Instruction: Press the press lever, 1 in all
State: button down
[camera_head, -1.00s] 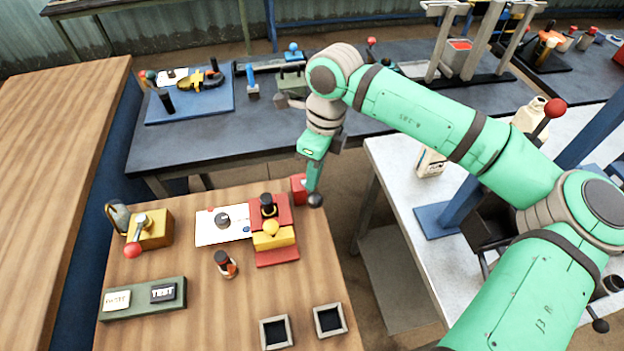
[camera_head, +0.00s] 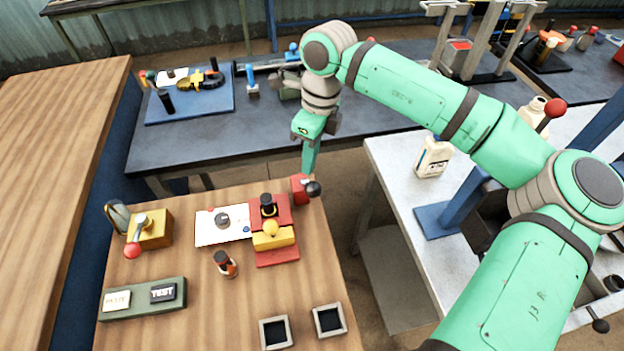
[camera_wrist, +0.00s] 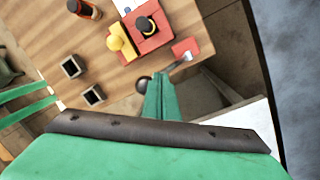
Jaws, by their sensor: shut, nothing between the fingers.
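A lever with a black ball knob (camera_head: 313,188) sticks out from a small red block (camera_head: 298,187) at the bench's far right corner, beside the red-and-yellow press (camera_head: 275,240). I take this to be the press lever. My gripper (camera_head: 308,175) is shut and empty, pointing down just above the knob. In the wrist view my gripper (camera_wrist: 158,95) partly covers the lever. The black knob (camera_wrist: 143,83) shows to its left and the red block (camera_wrist: 186,49) behind it. I cannot tell whether the fingers touch the knob.
The wooden bench also holds a yellow block with a red-knobbed lever (camera_head: 132,250), a small bottle (camera_head: 225,264), a green label stand (camera_head: 145,298) and two square trays (camera_head: 329,320). A white table (camera_head: 400,170) stands right, across a gap. A dark table (camera_head: 200,140) stands behind.

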jog(key=shift+w+a+r, duration=0.2)
jog(key=shift+w+r, duration=1.5)
jog(key=shift+w, duration=0.15)
jog(key=shift+w, duration=0.1)
jog(key=shift+a, duration=0.15)
